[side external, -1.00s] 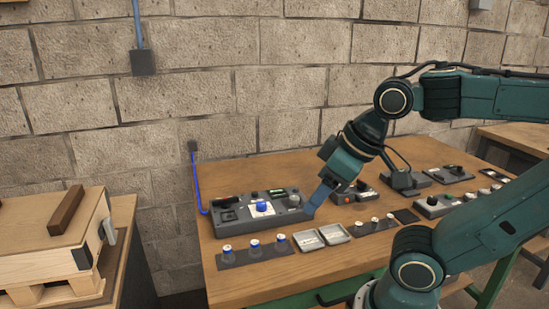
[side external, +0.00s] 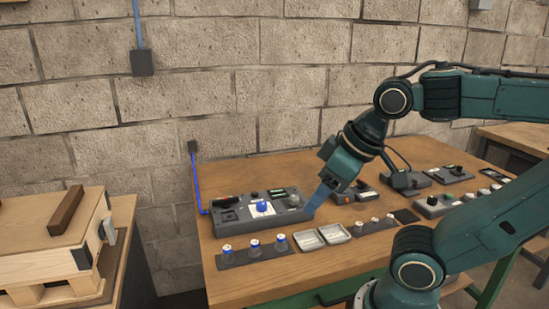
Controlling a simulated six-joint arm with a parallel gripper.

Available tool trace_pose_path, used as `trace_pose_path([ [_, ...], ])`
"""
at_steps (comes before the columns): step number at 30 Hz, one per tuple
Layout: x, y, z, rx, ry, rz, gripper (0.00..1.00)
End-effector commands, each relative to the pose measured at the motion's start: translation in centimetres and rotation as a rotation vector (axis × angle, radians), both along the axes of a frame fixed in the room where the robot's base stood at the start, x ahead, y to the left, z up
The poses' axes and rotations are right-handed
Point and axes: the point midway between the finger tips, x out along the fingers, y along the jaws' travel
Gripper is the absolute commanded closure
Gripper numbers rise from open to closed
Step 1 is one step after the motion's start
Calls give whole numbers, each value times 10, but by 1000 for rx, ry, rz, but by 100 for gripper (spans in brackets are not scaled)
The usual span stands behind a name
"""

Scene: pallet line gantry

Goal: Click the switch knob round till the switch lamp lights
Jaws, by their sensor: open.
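A grey control panel (side external: 232,223) lies on the wooden table. A blue knob (side external: 262,207) stands on a white plate near the panel's middle. A black knob (side external: 254,195) sits behind it, and a grey-green round part (side external: 293,201) is at the panel's right end. Which of these is the switch knob, and which part is the lamp, I cannot tell at this size. My gripper (side external: 311,208) is at the panel's right end, pointing down and left beside the round part. Its fingers overlap in this view, and nothing shows between them. Whether it touches the round part is unclear.
Several blue-and-white capped pieces stand on a dark strip (side external: 238,259) in front of the panel. Two pale trays (side external: 308,240) lie to their right. More small devices (side external: 433,207) fill the table's right side. A blue cable (side external: 196,180) runs down to the panel's left.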

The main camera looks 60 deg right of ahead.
Motion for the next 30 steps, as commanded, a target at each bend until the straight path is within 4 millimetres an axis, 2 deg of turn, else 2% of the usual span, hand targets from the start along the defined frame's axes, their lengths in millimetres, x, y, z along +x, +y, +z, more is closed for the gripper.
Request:
trace_pose_path([
  [24,0,0,0,0,0,0,48],
  [30,7,-4,3,-6,13,-8,48],
])
